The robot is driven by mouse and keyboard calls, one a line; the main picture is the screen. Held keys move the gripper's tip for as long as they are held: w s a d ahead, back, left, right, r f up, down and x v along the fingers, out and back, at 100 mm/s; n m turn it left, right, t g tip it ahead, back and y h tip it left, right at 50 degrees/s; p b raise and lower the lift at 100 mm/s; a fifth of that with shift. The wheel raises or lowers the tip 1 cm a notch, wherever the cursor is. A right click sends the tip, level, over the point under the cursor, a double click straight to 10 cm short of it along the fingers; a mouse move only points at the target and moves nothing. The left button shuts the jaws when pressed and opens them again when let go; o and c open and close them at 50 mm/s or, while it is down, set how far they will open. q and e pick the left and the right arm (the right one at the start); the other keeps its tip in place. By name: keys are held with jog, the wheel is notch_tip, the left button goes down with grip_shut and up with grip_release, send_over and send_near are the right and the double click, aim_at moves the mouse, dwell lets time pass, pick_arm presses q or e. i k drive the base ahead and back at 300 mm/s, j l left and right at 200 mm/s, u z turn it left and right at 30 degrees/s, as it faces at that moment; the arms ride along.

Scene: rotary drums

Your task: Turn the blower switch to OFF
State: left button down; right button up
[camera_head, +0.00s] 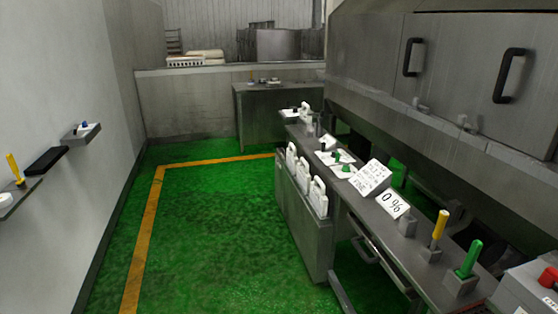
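Neither of my grippers is in view. No label naming the blower can be read, so I cannot tell which control is the blower switch. A grey box (524,291) with a red knob (549,279) is cut off at the lower right. Green knobs (345,169) sit on white plates on the long metal bench (405,246). A blue knob (84,125) sits on a small shelf on the left wall, and a black knob shows on the bench.
A yellow handle (439,226) and a green handle (470,260) stand in blocks on the bench near a "0 %" sign (393,203). The green floor (215,230) is clear. Metal housing with black handles (508,75) overhangs the right.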

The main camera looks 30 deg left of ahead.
aim_at(346, 167)
jog(key=u, duration=0.4)
jog(key=i+j+u, duration=0.3)
jog(key=i, duration=0.25)
jog(key=i+j+u, duration=0.25)
jog(key=i, duration=0.3)
jog(key=i+j+u, duration=0.1)
jog(key=i+u, duration=0.2)
jog(key=i, duration=0.25)
jog(key=i+z, duration=0.2)
jog(key=i, duration=0.3)
jog(key=i+j+z, duration=0.2)
jog(key=i, duration=0.35)
jog(key=i+z, duration=0.2)
jog(key=i, duration=0.3)
